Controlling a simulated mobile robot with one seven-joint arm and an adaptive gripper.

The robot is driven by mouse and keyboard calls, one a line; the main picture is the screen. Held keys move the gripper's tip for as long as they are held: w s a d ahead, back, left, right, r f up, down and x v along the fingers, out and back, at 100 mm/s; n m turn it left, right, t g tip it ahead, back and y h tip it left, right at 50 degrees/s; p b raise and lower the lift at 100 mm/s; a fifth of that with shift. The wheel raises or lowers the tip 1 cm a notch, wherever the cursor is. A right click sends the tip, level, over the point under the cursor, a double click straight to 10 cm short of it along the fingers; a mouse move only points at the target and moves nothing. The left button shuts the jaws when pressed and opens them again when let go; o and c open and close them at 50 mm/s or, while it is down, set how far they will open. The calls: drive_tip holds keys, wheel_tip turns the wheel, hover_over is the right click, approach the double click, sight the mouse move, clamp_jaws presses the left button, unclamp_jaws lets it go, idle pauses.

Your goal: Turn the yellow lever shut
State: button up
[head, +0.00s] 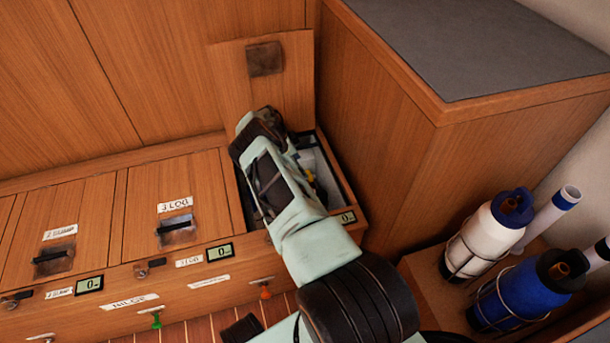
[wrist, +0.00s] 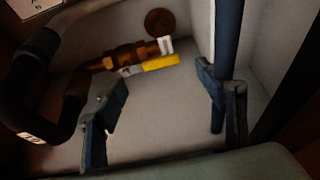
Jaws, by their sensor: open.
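The yellow lever (wrist: 150,66) shows in the wrist view. It lies nearly level, tilted slightly up to the right, beside a brass valve fitting (wrist: 128,56). My gripper (wrist: 168,95) is open and empty, its two fingers apart, with the lever beyond and between them in the picture. In the head view my arm reaches down into the open locker (head: 322,170), and a small yellow patch (head: 309,174) shows beside it. My fingertips are hidden there.
A black hose (wrist: 20,75) bends at the left, and a blue upright pipe (wrist: 224,50) stands by the right finger. The raised lid (head: 290,85) stands behind my arm. Closed lids flank the locker on the left; a tall wooden cabinet (head: 375,130) stands close on the right.

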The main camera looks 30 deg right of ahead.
sight(311, 180)
drive_tip(key=b+x, duration=0.2)
drive_tip(key=x, duration=0.4)
drive_tip(key=shift+f, duration=0.2)
drive_tip(key=c, duration=1.7)
